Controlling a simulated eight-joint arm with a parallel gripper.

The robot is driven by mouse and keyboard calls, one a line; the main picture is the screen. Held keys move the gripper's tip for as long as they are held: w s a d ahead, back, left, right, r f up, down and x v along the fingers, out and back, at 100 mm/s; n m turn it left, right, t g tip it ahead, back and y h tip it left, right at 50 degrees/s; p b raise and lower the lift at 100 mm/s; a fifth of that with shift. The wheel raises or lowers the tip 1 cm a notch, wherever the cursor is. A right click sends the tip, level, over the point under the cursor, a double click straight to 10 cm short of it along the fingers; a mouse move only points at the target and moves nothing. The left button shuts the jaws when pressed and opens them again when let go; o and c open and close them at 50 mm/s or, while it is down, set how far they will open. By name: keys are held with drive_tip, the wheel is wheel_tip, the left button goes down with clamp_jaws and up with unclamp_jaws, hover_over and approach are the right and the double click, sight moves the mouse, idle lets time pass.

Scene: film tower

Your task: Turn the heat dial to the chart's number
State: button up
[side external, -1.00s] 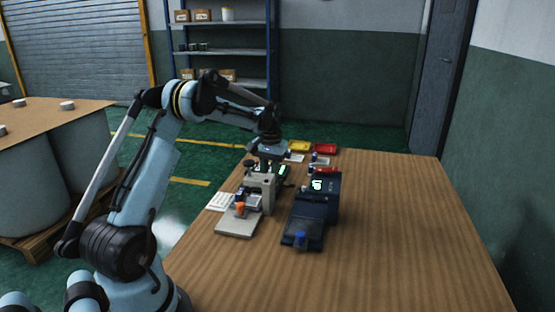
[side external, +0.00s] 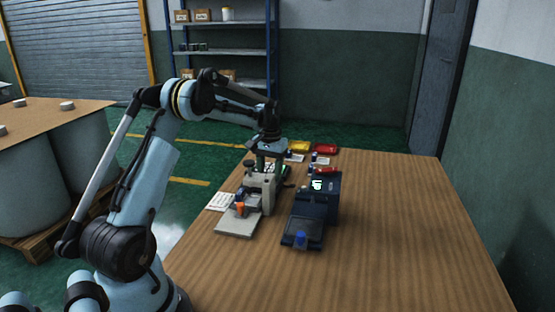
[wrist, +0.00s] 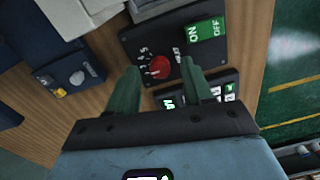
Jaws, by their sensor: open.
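The red heat dial (wrist: 160,67) sits on a black panel in the wrist view, with numbers around its left side. A green ON/OFF switch (wrist: 205,31) is on the same panel. My gripper (wrist: 164,76) is open, its two green fingers on either side of and just short of the dial; I cannot tell whether they touch it. In the side view my gripper (side external: 268,160) points down behind the beige machine (side external: 262,189), which hides the dial. A white printed sheet (side external: 221,202) lies left of the machine; its text is too small to read.
A dark blue machine (side external: 311,212) with a lit green display stands to the right. Yellow (side external: 299,147) and red (side external: 325,149) trays sit at the table's far edge. The table's right side (side external: 410,220) is clear.

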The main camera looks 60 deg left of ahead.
wheel_tip(320, 180, up, 11)
drive_tip(key=shift+d+r, duration=0.15)
drive_tip(key=shift+r, duration=0.05)
drive_tip(key=shift+w, duration=0.1)
